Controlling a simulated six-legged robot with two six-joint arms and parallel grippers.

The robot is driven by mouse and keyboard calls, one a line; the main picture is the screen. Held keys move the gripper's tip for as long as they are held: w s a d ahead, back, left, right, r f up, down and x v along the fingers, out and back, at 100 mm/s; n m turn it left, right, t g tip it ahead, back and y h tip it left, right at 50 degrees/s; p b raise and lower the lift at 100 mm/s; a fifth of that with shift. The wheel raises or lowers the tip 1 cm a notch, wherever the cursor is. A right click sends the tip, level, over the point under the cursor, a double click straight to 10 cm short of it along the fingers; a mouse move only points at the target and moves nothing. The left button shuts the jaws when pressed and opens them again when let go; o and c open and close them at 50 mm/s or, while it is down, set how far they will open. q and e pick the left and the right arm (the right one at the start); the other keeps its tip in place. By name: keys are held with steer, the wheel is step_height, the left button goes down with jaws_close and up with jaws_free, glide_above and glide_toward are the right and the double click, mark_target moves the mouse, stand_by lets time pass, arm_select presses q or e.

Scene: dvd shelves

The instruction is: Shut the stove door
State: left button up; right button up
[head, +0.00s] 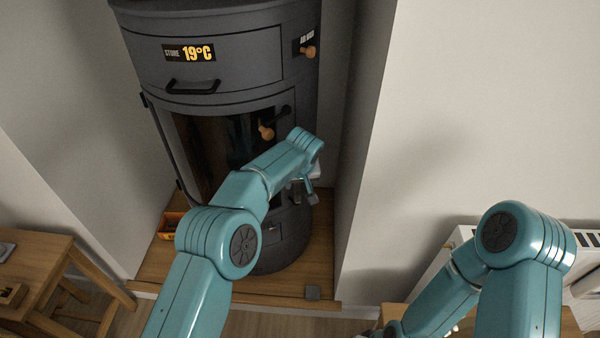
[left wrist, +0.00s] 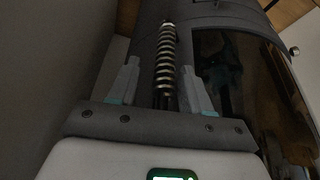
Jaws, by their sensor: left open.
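The dark grey, round-fronted stove (head: 225,70) stands in the alcove in the head view. Its glass door (head: 200,145) is partly hidden behind my left arm; whether it stands slightly ajar or is shut I cannot tell. My left gripper (head: 305,188) is open at the right side of the stove front. In the left wrist view, a coiled metal handle (left wrist: 166,58) lies between the two open fingers of my left gripper (left wrist: 160,66), with a gap on each side. The dark door glass (left wrist: 250,90) shows to its right. My right gripper is out of view.
A wooden knob (head: 266,132) sticks out above my left forearm, and another (head: 308,51) is higher up. A wall (head: 365,130) stands close to the stove's right side. A wooden stool (head: 40,275) is at the left and a white radiator (head: 440,265) at the right.

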arm_select(q)
steer(key=v, duration=1.5)
steer(key=shift+r+p, duration=0.2)
steer(key=shift+p, duration=0.15)
steer(key=shift+s, duration=0.2)
steer(key=s+a+f+m+g+h+p, duration=0.1)
steer(key=s+a+f+g+h+p, duration=0.15)
steer(key=s+f, duration=0.4)
steer(key=s+a+f+m+g+h+p, duration=0.1)
steer(key=s+a+f+p, duration=0.15)
steer(key=f, duration=0.75)
steer(key=s+a+f+n+p, duration=0.1)
steer(key=s+a+f+p, duration=0.1)
steer(key=s, duration=1)
steer(key=s+a+f+n+h+p, duration=0.1)
steer(key=s+a+p, duration=0.3)
steer(key=s, duration=0.9)
steer(key=shift+f, duration=0.7)
steer(key=shift+a+g, duration=0.1)
steer(key=shift+g, duration=0.15)
